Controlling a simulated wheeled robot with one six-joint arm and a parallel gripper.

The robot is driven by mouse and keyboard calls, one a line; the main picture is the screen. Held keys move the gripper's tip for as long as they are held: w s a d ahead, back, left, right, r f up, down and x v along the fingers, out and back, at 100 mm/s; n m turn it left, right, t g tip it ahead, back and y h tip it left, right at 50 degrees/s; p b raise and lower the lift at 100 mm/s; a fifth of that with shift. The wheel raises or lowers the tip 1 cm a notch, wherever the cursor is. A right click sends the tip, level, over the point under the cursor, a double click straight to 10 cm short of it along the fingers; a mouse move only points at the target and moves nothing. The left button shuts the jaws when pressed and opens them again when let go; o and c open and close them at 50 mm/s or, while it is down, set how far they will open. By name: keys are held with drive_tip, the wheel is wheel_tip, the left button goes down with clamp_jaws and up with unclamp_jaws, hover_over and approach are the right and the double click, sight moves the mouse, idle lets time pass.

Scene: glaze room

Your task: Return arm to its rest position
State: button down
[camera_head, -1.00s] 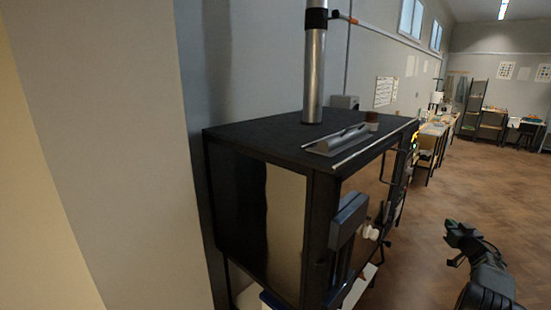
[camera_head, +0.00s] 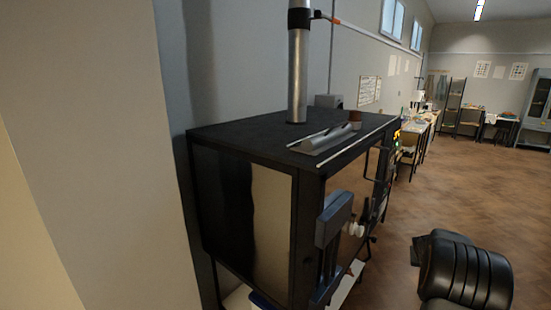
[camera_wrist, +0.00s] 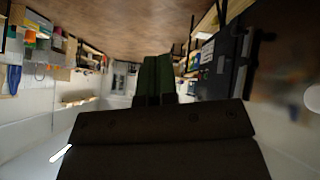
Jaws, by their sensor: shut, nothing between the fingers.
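My gripper (camera_wrist: 157,78) shows in the wrist view, its two dark green fingers side by side and shut, with nothing between them. In the head view my black ribbed arm is at the lower right, over the floor and apart from the kiln. The fingers are not clearly visible in that view.
A black kiln (camera_head: 245,133) on a stand fills the middle, with a metal flue pipe (camera_head: 298,70) rising from its top. A wall corner (camera_head: 110,120) is close on the left. Benches and shelves line the far wall. The wooden floor (camera_head: 450,190) on the right is clear.

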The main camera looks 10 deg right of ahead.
drive_tip(key=s+a+r+n+y, duration=0.2)
drive_tip(key=s+a+r, duration=0.2)
drive_tip(key=a, duration=0.9)
drive_tip(key=s+a+r+n+y, duration=0.2)
drive_tip(key=s+a+r, duration=0.2)
drive_tip(key=s+a, duration=0.5)
drive_tip(key=s+a+r+n+y, duration=0.2)
drive_tip(key=s+a+r, duration=0.2)
drive_tip(key=a, duration=1.4)
drive_tip(key=s, duration=0.3)
drive_tip(key=shift+s+a, duration=0.15)
drive_tip(key=shift+s, duration=0.2)
